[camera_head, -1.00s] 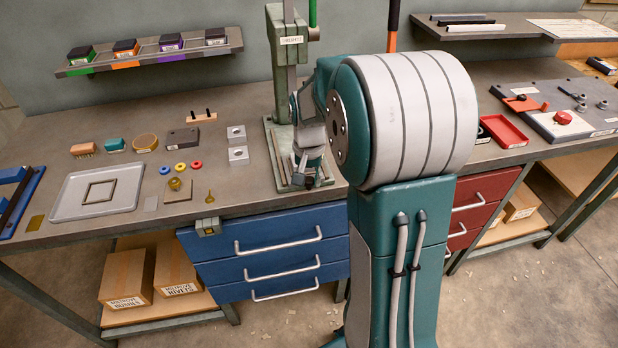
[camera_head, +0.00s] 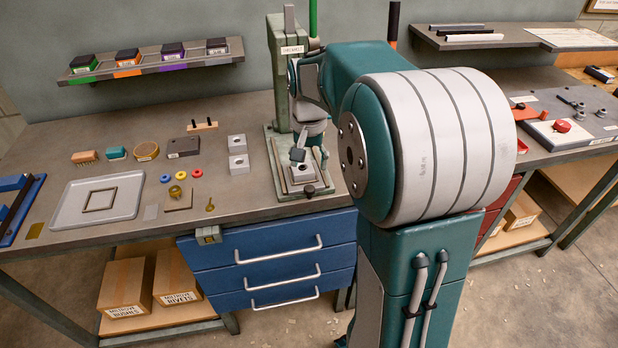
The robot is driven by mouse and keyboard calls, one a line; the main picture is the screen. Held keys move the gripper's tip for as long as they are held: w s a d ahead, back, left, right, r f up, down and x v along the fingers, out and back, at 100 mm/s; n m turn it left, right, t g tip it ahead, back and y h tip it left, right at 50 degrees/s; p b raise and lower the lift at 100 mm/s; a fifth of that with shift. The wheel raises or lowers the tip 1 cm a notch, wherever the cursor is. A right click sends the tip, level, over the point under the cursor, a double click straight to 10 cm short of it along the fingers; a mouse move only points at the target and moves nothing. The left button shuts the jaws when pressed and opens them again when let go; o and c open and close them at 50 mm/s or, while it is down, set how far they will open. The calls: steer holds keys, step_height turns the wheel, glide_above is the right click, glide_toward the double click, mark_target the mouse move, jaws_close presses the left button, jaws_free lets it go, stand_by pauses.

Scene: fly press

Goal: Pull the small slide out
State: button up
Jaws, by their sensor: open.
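The green fly press (camera_head: 281,75) stands on the bench at the middle, with a pale label on its upper part. On its base plate (camera_head: 277,165) lies a small slide with a black knob (camera_head: 310,189) at its front end. A light metal block with a dark hole (camera_head: 301,173) sits on the slide. My gripper (camera_head: 311,158) points down over the slide, open and empty, behind the knob and close above the block. Whether its fingers touch the block I cannot tell. My arm hides part of the press and the bench to its right.
Two metal blocks (camera_head: 238,164) stand left of the press. Coloured rings, a brass bushing and a grey tray (camera_head: 64,208) lie farther left. A small clamp (camera_head: 208,235) sits at the bench's front edge, above blue drawers (camera_head: 270,258). The bench just before the knob is clear.

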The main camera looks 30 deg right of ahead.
steer(key=shift+r, duration=1.8)
